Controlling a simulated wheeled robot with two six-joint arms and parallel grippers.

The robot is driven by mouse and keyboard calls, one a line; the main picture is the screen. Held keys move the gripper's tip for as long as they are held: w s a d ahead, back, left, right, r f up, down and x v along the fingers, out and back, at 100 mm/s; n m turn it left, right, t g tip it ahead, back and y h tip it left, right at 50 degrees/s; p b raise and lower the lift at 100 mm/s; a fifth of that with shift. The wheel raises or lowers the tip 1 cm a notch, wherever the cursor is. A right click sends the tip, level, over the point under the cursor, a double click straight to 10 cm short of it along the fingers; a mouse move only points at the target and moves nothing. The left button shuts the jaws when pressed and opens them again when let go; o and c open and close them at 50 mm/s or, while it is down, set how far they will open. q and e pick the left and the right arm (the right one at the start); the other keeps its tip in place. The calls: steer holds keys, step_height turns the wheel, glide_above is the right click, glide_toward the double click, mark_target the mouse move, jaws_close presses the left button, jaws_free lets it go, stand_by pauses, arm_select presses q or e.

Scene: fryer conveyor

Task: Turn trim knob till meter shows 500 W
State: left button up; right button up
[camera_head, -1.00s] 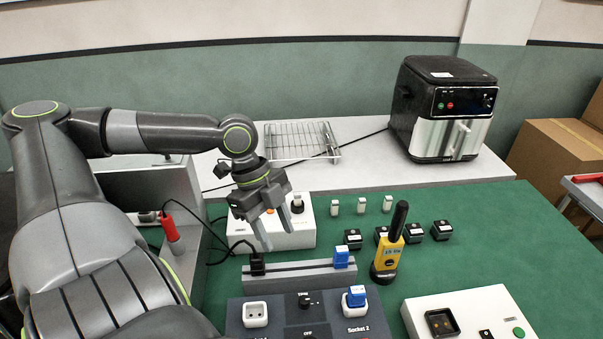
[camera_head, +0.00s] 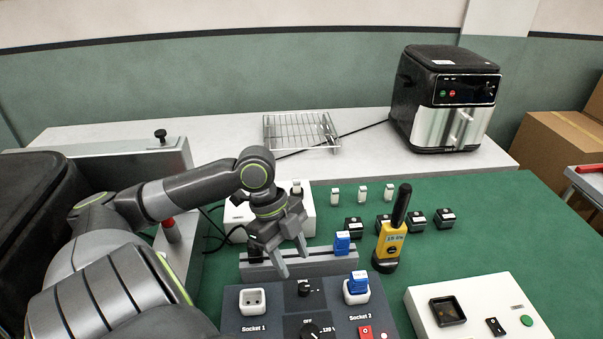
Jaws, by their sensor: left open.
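A dark control panel (camera_head: 272,322) lies at the bottom middle. A small black knob (camera_head: 305,287) sits at its upper middle, probably the trim knob; its label is too small to read. My left gripper (camera_head: 292,265) is open and empty. Its fingers point down, just above and behind this small knob, apart from it as far as I can tell. A larger black knob (camera_head: 316,331) marked OFF and 120 V is at the bottom edge, partly cut off. No meter reading in watts is legible. My right gripper is not in view.
Socket 1 (camera_head: 252,299) is empty; a blue plug (camera_head: 357,282) sits in Socket 2. A grey rail (camera_head: 318,266) with another blue plug (camera_head: 342,243) lies behind the panel. A yellow handheld device (camera_head: 389,246) stands to the right. A white box (camera_head: 470,309) lies further right.

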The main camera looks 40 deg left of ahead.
mark_target(304, 286)
arm_select(q)
steer(key=shift+b+x, duration=0.5)
steer(key=shift+x, duration=2.95)
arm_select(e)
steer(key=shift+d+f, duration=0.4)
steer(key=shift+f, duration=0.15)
arm_select(q)
jaws_close()
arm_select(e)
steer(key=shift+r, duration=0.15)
arm_select(q)
steer(key=n+p, duration=0.1)
steer(key=n, duration=0.1)
steer(key=n+t+p, duration=0.1)
steer(key=n+p, duration=0.1)
steer(key=shift+s+d+r+t, duration=0.1)
steer(key=shift+s+r+t, duration=0.1)
steer(key=shift+t, duration=0.1)
steer(key=n+t+y+p, duration=0.1)
steer(key=n+p, duration=0.2)
steer(key=shift+n, duration=0.3)
steer(key=shift+f+n+t+y+p, duration=0.15)
steer(key=shift+n+t+y+p, duration=0.2)
steer(key=shift+n+p, duration=0.3)
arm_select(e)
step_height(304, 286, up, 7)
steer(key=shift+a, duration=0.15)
